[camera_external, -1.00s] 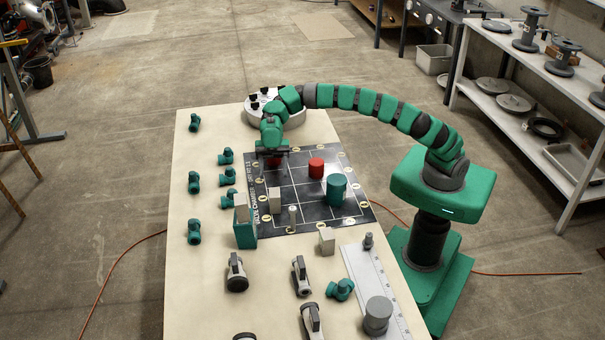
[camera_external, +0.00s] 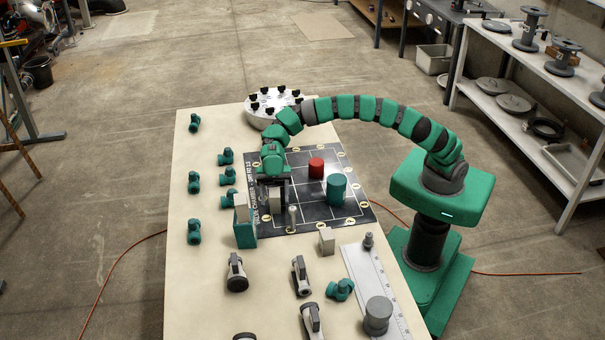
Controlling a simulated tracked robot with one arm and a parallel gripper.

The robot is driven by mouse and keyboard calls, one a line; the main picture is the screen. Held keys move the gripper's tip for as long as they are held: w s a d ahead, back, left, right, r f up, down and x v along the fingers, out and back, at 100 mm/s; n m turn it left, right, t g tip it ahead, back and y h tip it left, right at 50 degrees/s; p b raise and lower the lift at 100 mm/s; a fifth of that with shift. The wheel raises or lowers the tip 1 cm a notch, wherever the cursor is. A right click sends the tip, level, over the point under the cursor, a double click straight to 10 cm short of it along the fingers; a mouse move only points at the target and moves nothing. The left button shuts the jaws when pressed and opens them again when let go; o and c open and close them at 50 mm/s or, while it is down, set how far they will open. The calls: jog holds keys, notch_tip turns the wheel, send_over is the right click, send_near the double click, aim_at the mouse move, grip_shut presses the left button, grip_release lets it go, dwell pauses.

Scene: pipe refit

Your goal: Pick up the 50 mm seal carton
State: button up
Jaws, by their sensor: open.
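My gripper (camera_external: 272,194) is open, fingers pointing down, at the near left part of the black gridded board (camera_external: 318,218). A beige carton (camera_external: 275,203) stands on the board right at the fingertips, partly covered by them; I cannot tell whether they touch it. Another beige carton (camera_external: 241,207) sits on a teal box (camera_external: 245,235) at the board's left edge. A third beige block (camera_external: 326,240) stands on the table in front of the board. No size marks are readable, so I cannot tell which is the 50 mm one.
On the board stand a red cylinder (camera_external: 316,168), a larger teal cylinder (camera_external: 336,189) and a slim pale post (camera_external: 292,218) close to my gripper. Teal pipe fittings (camera_external: 194,182) line the table's left. Black-handled valves (camera_external: 236,272) and a grey cylinder (camera_external: 377,315) stand in front.

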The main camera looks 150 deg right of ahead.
jog(key=c, duration=1.1)
jog(key=shift+o, duration=0.2)
